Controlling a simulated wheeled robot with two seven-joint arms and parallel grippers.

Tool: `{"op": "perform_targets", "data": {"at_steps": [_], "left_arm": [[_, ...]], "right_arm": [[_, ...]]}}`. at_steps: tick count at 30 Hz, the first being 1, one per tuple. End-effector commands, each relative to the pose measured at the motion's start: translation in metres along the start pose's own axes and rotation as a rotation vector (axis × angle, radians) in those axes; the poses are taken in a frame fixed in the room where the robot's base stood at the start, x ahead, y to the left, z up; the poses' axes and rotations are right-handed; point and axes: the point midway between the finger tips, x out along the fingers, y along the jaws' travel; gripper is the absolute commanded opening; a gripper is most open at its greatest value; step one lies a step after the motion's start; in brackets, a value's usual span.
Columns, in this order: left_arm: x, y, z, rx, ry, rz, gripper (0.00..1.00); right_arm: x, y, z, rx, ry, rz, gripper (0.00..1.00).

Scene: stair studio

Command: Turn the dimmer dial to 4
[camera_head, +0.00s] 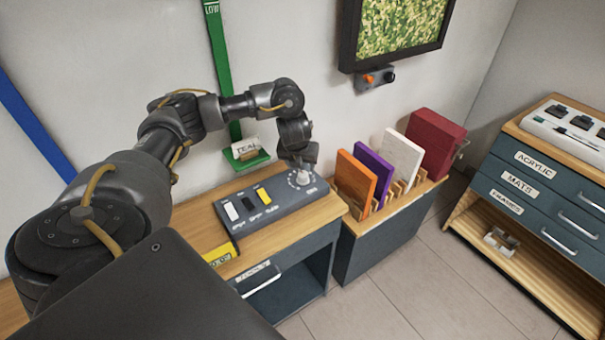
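A dark grey control panel (281,212) lies on the wooden desk top. It has several switches (248,205) in white, black and yellow on its left part. The dimmer dial (303,180) is a pale round knob at the panel's right end, ringed by small marks. Its pointer and number are too small to read. My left arm reaches in from the left, and its gripper (302,171) points down right at the dial, covering its top. Whether the fingers are closed on the dial cannot be made out. My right gripper is out of the picture.
A rack with orange, purple, white and red panels (401,161) stands to the right. A yellow label (219,254) is at the desk's front left. A framed picture (398,25) hangs above. Floor (420,285) is clear.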

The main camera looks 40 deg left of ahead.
Motion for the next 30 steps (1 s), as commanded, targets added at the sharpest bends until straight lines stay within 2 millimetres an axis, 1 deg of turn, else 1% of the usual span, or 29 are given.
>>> {"op": "perform_targets", "data": {"at_steps": [1, 3, 5, 9, 12, 17, 24, 26, 30], "left_arm": [[0.016, -0.001, -0.004, -0.003, 0.004, 0.0, 0.55], [0.029, 0.0, -0.003, -0.003, 0.004, 0.002, 0.55], [0.035, 0.0, -0.001, -0.002, 0.004, 0.002, 0.55], [0.056, -0.001, -0.001, -0.001, 0.003, 0.001, 0.55], [0.066, -0.001, -0.001, -0.002, 0.002, -0.001, 0.55], [0.073, -0.001, 0.0, 0.0, 0.0, -0.001, 0.55], [0.074, -0.001, 0.0, 0.0, -0.001, -0.001, 0.55], [0.074, -0.001, 0.0, 0.0, -0.001, -0.001, 0.49], [0.074, -0.001, 0.0, 0.0, -0.001, -0.001, 0.31]], "right_arm": [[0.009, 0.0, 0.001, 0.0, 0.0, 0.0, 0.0], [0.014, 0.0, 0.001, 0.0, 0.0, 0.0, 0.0], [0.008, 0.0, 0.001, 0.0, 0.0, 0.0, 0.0], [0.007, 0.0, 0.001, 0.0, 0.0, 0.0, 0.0], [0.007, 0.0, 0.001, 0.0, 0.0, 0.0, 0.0], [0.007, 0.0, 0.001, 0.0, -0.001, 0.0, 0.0], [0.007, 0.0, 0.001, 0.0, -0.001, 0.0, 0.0], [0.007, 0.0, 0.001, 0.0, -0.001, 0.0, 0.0], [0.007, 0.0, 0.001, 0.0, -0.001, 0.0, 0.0]]}}
